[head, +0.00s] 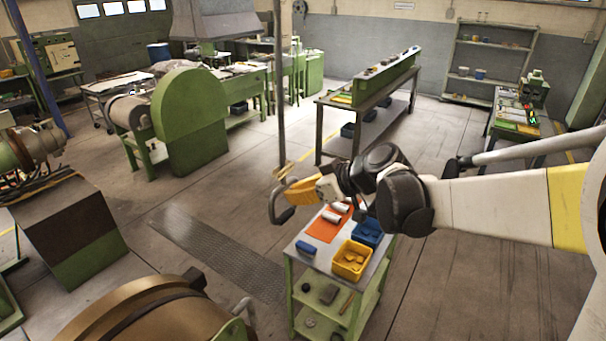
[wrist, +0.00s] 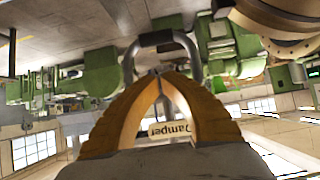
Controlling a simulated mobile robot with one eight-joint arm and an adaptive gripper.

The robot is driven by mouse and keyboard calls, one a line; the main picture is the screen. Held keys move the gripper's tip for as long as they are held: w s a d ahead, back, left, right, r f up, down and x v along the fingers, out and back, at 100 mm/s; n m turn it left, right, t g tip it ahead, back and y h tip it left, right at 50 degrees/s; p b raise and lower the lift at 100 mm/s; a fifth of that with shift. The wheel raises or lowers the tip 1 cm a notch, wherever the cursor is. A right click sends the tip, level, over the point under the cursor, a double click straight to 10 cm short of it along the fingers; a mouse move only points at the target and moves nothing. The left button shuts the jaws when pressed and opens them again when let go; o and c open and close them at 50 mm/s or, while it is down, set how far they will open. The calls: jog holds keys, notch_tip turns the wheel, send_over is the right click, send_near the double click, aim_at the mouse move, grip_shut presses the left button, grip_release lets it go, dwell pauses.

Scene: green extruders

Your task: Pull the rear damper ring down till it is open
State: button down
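The damper ring (head: 275,211) is a dark grey looped handle hanging below a thin vertical rod (head: 280,100) in the head view. In the wrist view, which is upside down, the ring (wrist: 157,38) loops just past my fingertips. My gripper (head: 292,193) has orange fingers that overlap the upper part of the ring. In the wrist view the fingertips (wrist: 160,73) come together inside the outline of the ring, apparently closed on it; the exact contact is hidden. A pale tag reading "Damper" (wrist: 170,128) shows between the fingers.
A small green cart (head: 292,268) stands below my gripper, with a yellow bin (head: 352,260), a blue bin (head: 367,233) and an orange mat (head: 325,230). A brown rounded machine (head: 150,315) is at the front left. Open floor lies left of the cart.

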aim_at(289, 215)
jog(key=shift+w+a+f+p, duration=0.15)
jog(key=shift+a+f, duration=0.1)
jog(key=shift+f, duration=0.5)
jog(key=shift+w+a+f+p, duration=0.1)
jog(key=shift+w+a+f, duration=0.1)
jog(key=shift+f, duration=0.55)
jog(key=shift+w+a+f+p, duration=0.1)
jog(key=shift+a+f, duration=0.15)
jog(key=shift+f, duration=0.5)
notch_tip(289, 215, down, 8)
jog(key=b, duration=0.8)
jog(key=shift+f, duration=0.25)
jog(key=shift+r, duration=0.1)
